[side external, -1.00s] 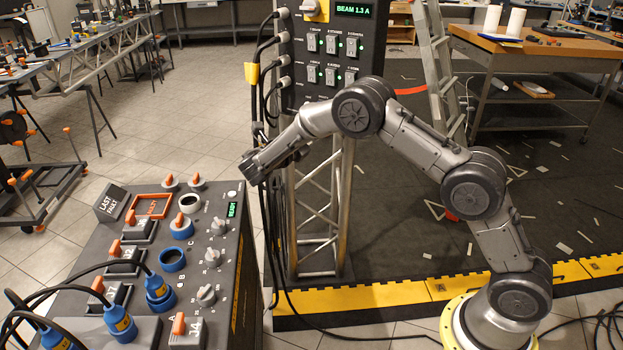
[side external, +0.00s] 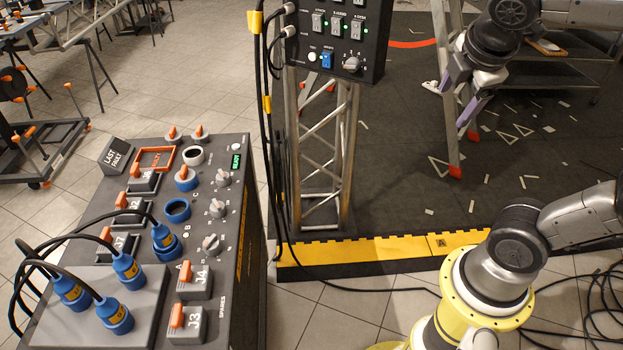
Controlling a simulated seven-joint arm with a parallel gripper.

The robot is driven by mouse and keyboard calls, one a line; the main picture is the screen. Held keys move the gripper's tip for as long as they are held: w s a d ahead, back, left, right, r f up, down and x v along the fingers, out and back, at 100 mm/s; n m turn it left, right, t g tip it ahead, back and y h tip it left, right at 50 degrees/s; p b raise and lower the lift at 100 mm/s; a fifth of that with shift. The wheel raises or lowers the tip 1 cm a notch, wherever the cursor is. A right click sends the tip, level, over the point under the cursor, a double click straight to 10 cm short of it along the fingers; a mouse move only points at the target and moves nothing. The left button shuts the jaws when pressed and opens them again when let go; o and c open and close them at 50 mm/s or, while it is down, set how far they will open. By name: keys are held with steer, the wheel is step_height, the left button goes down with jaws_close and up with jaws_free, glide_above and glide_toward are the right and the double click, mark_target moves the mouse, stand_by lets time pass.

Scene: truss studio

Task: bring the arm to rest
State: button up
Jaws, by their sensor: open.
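My gripper (side external: 446,106) is at the upper right, pointing down, its two fingers apart with nothing between them. It hangs in front of the ladder and the dark floor, clear of the console and the panel. My arm bends out past the right edge, so its middle links are partly out of view. My base stands at the lower right.
The sloped console (side external: 238,210) at left carries knobs, orange switches and blue plugs with black cables; its small display is green. A switch panel (side external: 335,45) stands on a metal truss (side external: 320,150). A ladder (side external: 447,95) and trolley (side external: 570,55) are behind. Cables (side external: 600,300) lie on the floor at right.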

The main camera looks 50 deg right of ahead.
steer(key=s+a+f+m+t+y, duration=0.2)
steer(key=a+f+m+y, duration=0.3)
steer(key=a+m, duration=0.4)
steer(key=shift+f+m, duration=0.3)
steer(key=shift+m, duration=0.8)
steer(key=shift+s+a, duration=0.1)
stand_by(1.8)
